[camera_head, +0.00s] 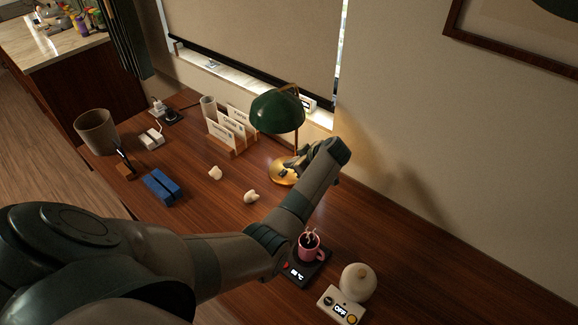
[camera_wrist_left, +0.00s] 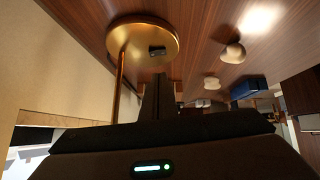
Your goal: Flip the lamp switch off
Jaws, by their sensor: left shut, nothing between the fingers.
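The lamp has a green dome shade (camera_head: 278,111), a thin brass stem and a round gold base (camera_head: 275,178) on the wooden desk. A small dark switch (camera_head: 283,173) sits on the base; it also shows in the left wrist view (camera_wrist_left: 157,51). My left gripper (camera_head: 289,164) is over the base, under the shade's right side. In the left wrist view its fingers (camera_wrist_left: 160,82) are together and empty, pointing toward the switch. Whether they touch it I cannot tell. The switch's position is too small to read. My right gripper is not in view.
A pink mug (camera_head: 309,247) on a black warmer, a white round object (camera_head: 358,282) and a box reading OFF (camera_head: 340,305) stand near my forearm. A card holder (camera_head: 231,137), blue block (camera_head: 162,187) and pale lumps (camera_head: 251,196) lie left. The right desk is clear.

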